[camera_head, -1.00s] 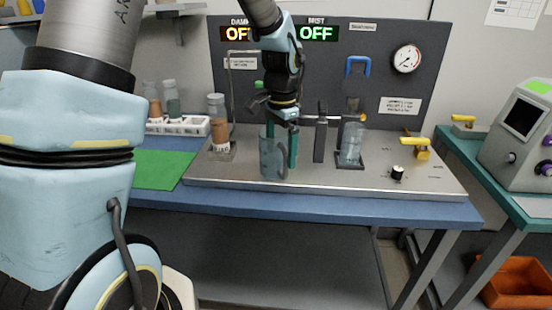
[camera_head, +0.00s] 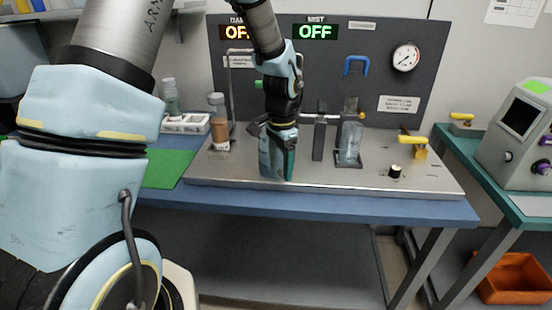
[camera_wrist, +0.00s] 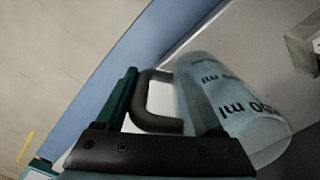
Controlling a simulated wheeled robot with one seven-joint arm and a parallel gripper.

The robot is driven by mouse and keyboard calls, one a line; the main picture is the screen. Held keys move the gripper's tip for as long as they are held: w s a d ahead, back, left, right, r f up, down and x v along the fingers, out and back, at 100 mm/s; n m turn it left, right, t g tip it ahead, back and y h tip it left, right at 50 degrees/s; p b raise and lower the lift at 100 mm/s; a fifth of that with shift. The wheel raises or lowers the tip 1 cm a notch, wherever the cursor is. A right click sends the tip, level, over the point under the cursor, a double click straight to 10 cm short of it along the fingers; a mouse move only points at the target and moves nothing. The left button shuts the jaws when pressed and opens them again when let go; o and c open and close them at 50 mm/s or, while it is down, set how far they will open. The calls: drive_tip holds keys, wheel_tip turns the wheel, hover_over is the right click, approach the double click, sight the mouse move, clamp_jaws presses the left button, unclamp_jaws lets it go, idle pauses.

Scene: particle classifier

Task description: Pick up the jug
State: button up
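The jug (camera_head: 266,158) is a translucent bluish vessel standing near the front edge of the metal panel base. In the wrist view the jug (camera_wrist: 238,108) shows dark "ml" lettering and a dark grey loop handle (camera_wrist: 141,104). My gripper (camera_head: 286,165) is lowered at the jug's right side and covers part of it. In the wrist view my gripper (camera_wrist: 160,78) is open, with its green fingers apart and the handle between them. The right finger is close to the jug's wall; I cannot tell whether they touch.
A clear container (camera_head: 349,148) stands in a holder to the right, beside a dark upright post (camera_head: 319,138). A brown-filled bottle (camera_head: 219,128) stands at the left. A yellow-handled valve (camera_head: 416,144) and black knob (camera_head: 396,171) are further right. The blue bench edge (camera_head: 330,205) is clear.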

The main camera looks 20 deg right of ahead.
clamp_jaws()
idle(0.4)
drive_tip(key=shift+r, duration=0.15)
